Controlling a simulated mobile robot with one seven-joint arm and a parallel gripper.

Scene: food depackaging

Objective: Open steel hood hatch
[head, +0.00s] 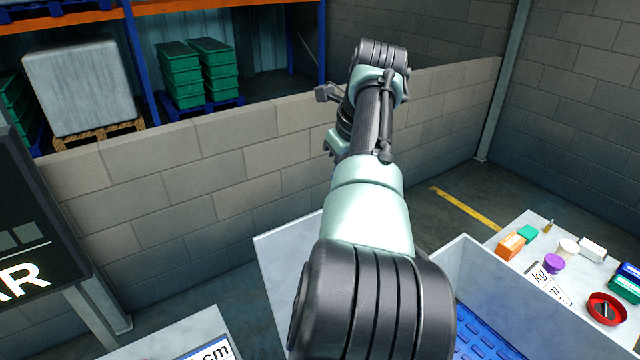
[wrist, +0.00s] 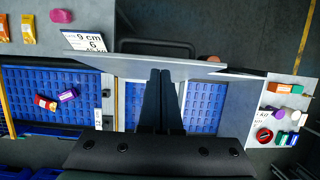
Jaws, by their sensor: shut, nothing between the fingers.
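The steel hood is a pale grey box (head: 540,285) with an open top, partly behind my arm in the head view. A pale flat panel (head: 278,268), which looks like its hatch, sticks out left of my arm. In the wrist view a long thin grey panel (wrist: 110,66) crosses the picture, with the blue belt (wrist: 200,108) showing in the opening below it. My gripper (wrist: 160,73) is shut and empty, its two dark fingers together, with the tips overlapping the panel. I cannot tell whether they touch it. In the head view the fingers cannot be made out.
A table (head: 515,235) at the right holds small coloured items and a red round container (head: 607,308). A sign marked "cm" (head: 210,352) lies at the lower left. A block wall (head: 190,180) stands behind. Another blue belt (wrist: 40,82) with loose items lies left in the wrist view.

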